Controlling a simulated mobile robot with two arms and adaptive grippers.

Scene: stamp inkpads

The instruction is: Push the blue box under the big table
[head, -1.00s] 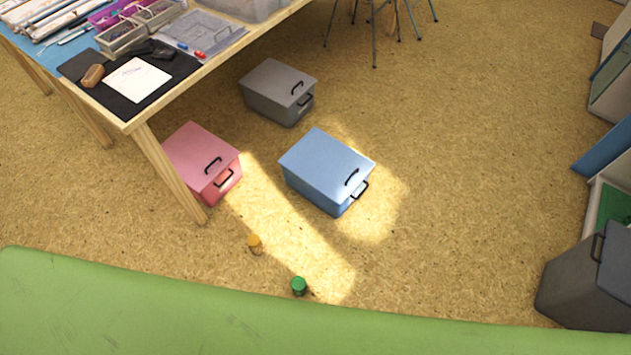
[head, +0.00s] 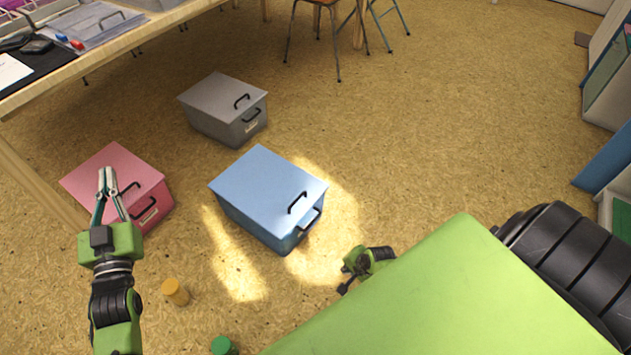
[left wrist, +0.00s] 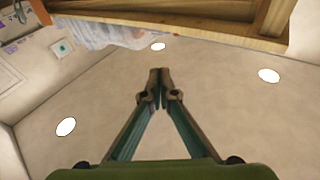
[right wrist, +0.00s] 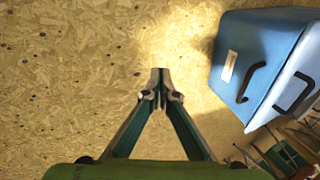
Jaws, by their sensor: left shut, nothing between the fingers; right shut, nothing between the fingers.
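The blue box (head: 262,192) stands on the floor in the sunlit patch, right of the big table (head: 135,38) and clear of it. It has a black handle on its lid and one on its front. My right gripper (head: 346,285) is low beside the box's front right side, shut and empty, a gap away. The right wrist view shows the box (right wrist: 265,60) to the right of the shut fingers (right wrist: 160,80). My left gripper (head: 106,175) is shut and empty, raised in front of the pink box; its fingers (left wrist: 159,75) point at the ceiling.
A pink box (head: 120,175) stands near the table leg (head: 35,170), and a grey box (head: 222,105) stands behind. A yellow jar (head: 175,291) and a green jar (head: 224,346) are in front. Chairs (head: 325,15) are at the back. Floor between the grey box and the chairs is clear.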

